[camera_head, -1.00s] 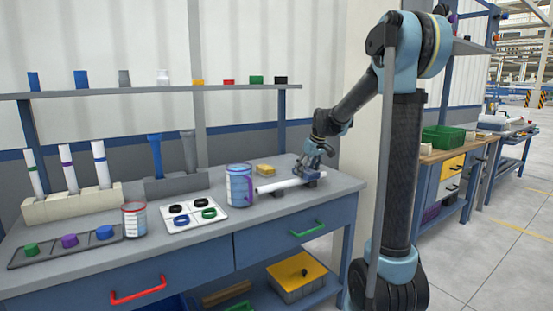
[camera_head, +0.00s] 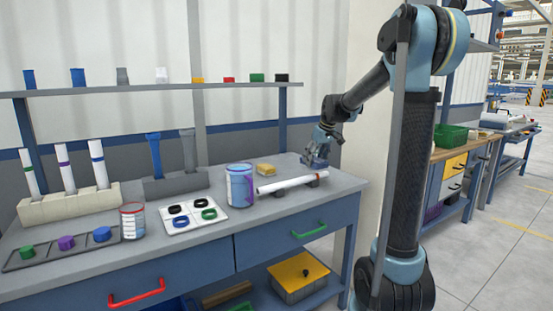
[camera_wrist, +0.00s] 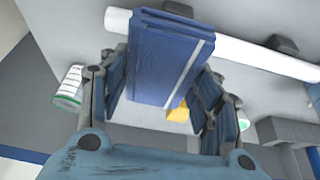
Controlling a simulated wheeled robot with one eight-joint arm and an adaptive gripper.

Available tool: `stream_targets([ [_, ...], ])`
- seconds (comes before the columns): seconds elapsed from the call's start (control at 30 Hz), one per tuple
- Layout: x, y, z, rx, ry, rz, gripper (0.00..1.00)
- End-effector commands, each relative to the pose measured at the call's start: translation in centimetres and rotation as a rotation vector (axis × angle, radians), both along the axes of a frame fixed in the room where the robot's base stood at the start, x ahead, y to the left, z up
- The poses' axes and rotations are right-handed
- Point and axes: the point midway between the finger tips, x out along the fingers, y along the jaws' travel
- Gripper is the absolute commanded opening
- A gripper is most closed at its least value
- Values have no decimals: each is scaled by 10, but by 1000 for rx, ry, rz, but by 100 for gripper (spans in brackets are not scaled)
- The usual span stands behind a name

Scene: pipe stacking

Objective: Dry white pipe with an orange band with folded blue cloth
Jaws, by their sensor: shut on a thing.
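The white pipe (camera_head: 285,185) lies across dark supports near the right end of the bench, with a small orange band (camera_head: 318,175) near its right end. It also shows across the top of the wrist view (camera_wrist: 250,53). My gripper (camera_head: 316,155) is beyond the pipe's right end, toward the back of the bench. It is shut on the folded blue cloth (camera_wrist: 165,58), which has a pale stripe and sits between both fingers. In the wrist view the cloth covers part of the pipe. I cannot tell whether they touch.
A yellow block (camera_head: 266,169) lies behind the pipe. A blue-and-white can (camera_head: 240,187) stands at the pipe's left end. A white tray of rings (camera_head: 193,214), a red-rimmed cup (camera_head: 132,222) and a pipe rack (camera_head: 70,203) stand further left. A shelf (camera_head: 150,89) runs above.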

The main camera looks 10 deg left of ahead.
Motion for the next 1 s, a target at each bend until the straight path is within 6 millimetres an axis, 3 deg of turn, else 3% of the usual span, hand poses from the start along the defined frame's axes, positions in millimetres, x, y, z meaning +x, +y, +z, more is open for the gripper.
stream_targets([
  [0.5, 0, 0, 34, 0, 0, -1, 36],
  [1.0, 0, 0, 39, 0, 0, 0, 36],
])
